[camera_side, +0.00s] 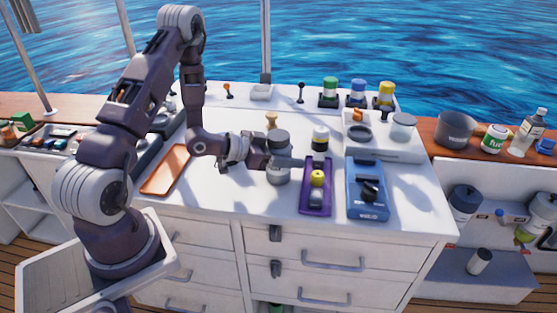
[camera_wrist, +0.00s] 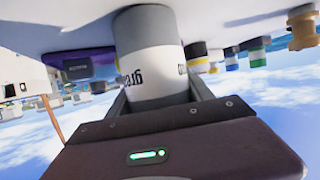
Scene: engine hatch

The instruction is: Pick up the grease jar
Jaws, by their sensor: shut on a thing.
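The grease jar (camera_side: 278,142) is a white cylinder with grey ends, standing near the middle of the white counter. My gripper (camera_side: 282,162) reaches it from the left, level with its body, and is shut on it. In the wrist view, which looks upside down, the jar (camera_wrist: 150,60) sits between the two fingers with part of its dark lettering showing. The jar is upright. I cannot tell whether its base touches the counter.
A purple tray (camera_side: 304,207) and a blue case (camera_side: 381,208) lie right of the jar. An orange tray (camera_side: 166,170) lies left. A small wooden piece (camera_side: 271,120) stands behind. Several coloured jars line the back ledge.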

